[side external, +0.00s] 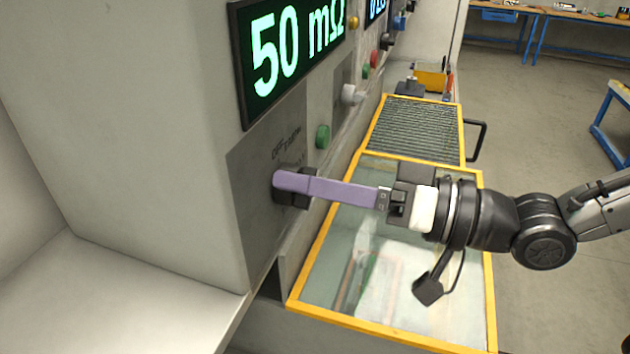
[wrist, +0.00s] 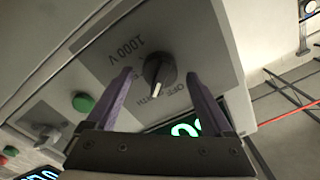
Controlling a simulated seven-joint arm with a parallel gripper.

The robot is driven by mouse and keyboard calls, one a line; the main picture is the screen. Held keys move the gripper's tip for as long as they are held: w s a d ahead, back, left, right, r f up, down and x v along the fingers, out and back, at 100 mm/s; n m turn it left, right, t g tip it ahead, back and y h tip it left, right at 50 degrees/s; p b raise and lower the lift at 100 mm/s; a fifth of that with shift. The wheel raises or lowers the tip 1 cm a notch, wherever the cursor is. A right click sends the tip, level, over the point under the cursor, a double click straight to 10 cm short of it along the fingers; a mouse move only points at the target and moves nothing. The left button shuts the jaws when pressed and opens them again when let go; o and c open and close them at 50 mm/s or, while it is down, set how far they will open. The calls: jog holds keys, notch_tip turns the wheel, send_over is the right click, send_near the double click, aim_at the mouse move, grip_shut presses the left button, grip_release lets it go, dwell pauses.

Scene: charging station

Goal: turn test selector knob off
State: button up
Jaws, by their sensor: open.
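The test selector knob (wrist: 157,70) is black with a white pointer mark, on a grey panel. In the wrist view the lettering "1000 V", "OFF" and "EARTH" surrounds it, and the mark points down toward the "OFF"/"EARTH" side; I cannot tell exactly which. My gripper (wrist: 159,76) is open, with one purple finger on each side of the knob and gaps visible. In the side view my gripper (side external: 279,182) reaches the panel, and its near finger covers part of the knob (side external: 296,200).
A green button (side external: 322,137) and a pale knob (side external: 348,94) are further along the panel. The display (side external: 296,48) above reads 50 mΩ. A yellow-framed glass cover (side external: 395,335) lies below my gripper.

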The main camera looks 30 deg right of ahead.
grip_shut()
jog(key=shift+n, duration=0.4)
jog(key=n, duration=0.8)
jog(key=shift+s+a+n, duration=0.1)
jog(key=shift+s+n, duration=0.05)
jog(key=shift+n, duration=0.55)
grip_release()
dwell(0.3)
